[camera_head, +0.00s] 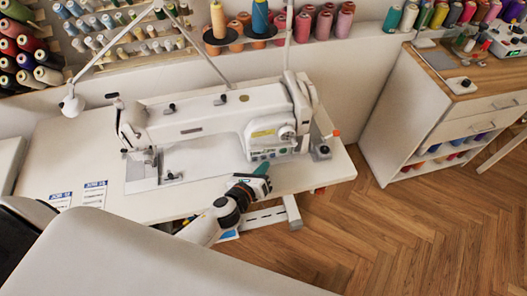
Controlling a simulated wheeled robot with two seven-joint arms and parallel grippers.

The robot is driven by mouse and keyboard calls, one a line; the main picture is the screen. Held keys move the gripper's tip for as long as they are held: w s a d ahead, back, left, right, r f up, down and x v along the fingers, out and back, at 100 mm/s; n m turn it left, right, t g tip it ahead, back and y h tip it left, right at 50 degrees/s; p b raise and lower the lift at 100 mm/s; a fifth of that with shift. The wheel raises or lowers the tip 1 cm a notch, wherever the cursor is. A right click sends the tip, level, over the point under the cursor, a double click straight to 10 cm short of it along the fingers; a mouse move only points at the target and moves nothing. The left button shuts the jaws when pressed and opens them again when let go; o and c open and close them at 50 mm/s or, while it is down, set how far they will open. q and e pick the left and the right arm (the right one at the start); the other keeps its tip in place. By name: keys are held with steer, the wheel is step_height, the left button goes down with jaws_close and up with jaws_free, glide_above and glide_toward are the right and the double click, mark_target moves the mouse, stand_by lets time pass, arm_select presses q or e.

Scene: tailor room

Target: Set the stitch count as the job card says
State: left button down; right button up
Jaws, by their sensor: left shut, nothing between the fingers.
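A white sewing machine (205,122) stands on a pale table. A small control panel with green buttons (268,155) is on the lower right of its body, below a round dial (287,132). Two white job cards with blue headings, a left card (61,199) and a right card (95,193), lie at the table's left front. Their print is too small to read. My left gripper (263,170) is shut and empty, just in front of and below the control panel. I cannot tell whether it touches the machine. My right gripper is out of view.
A white lamp (73,103) stands behind the table's left side. Thread racks (130,35) line the back. A wooden-topped cabinet (440,110) stands at the right. Two thread cones (218,20) stand behind the machine. The wooden floor between table and cabinet is clear.

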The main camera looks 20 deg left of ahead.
arm_select(q)
steer(key=shift+s+d+b, duration=0.15)
steer(key=shift+s+d, duration=0.4)
steer(key=shift+s, duration=0.3)
steer(key=shift+s+d+b, duration=0.2)
steer(key=shift+s+d, duration=0.4)
steer(key=shift+s, duration=0.2)
steer(key=shift+s+d+b, duration=0.15)
steer(key=shift+s+d, duration=0.4)
steer(key=shift+s, duration=0.3)
